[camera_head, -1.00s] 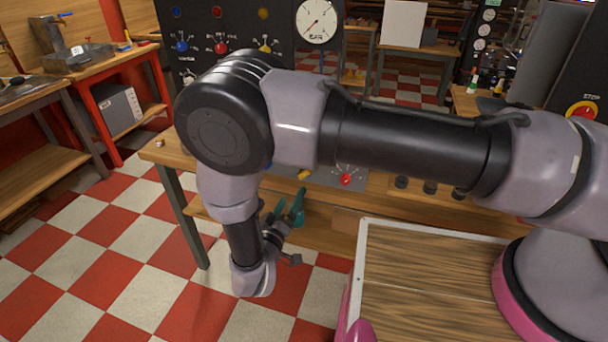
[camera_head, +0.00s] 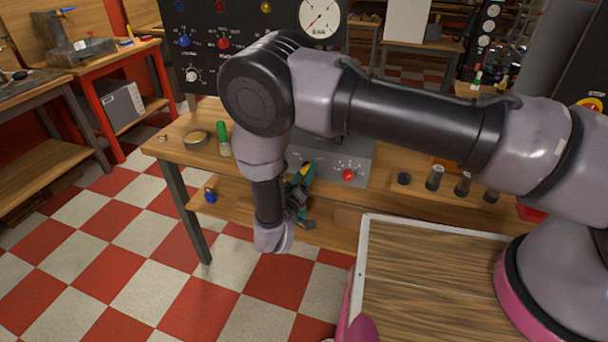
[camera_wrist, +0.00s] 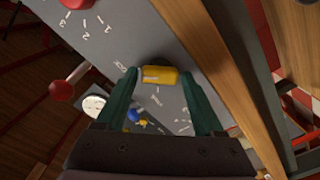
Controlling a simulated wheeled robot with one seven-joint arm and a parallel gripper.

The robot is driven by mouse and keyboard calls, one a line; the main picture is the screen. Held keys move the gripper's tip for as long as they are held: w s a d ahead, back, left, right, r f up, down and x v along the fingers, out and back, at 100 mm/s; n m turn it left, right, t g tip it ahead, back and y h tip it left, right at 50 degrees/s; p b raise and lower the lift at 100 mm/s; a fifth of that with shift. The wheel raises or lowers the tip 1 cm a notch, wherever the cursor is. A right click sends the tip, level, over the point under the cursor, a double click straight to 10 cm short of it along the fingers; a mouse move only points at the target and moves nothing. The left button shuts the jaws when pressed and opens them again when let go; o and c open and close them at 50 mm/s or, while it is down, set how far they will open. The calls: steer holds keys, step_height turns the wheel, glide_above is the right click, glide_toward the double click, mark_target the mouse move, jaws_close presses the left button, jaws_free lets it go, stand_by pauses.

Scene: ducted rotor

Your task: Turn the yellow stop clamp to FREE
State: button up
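The yellow stop clamp (camera_wrist: 160,76) is a small block on the face of a grey control box, seen in the wrist view between my fingertips. In the head view only a bit of yellow (camera_head: 298,174) shows beside my green fingers. My gripper (camera_wrist: 159,74) is open, one finger on each side of the clamp, with small apparent gaps. It also shows at the box front in the head view (camera_head: 306,167). Small white lettering lies near the clamp, too blurred and tilted to read surely. Whether the fingers reach past the clamp's face I cannot tell.
The grey box (camera_head: 362,158) has a red knob (camera_head: 348,174) with a numbered scale. A red-ended lever (camera_wrist: 62,90) stands out nearby. On the bench are a green-handled tool (camera_head: 223,135), a round dish (camera_head: 195,139) and several dark cylinders. A wooden edge (camera_wrist: 215,70) runs beside my right finger.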

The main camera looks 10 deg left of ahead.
steer(key=c, duration=0.9)
steer(key=shift+n, duration=0.4)
steer(key=n, duration=0.3)
steer(key=shift+n, duration=0.3)
steer(key=n, duration=0.4)
steer(key=shift+n, duration=0.3)
steer(key=n, duration=0.4)
steer(key=shift+n, duration=2.5)
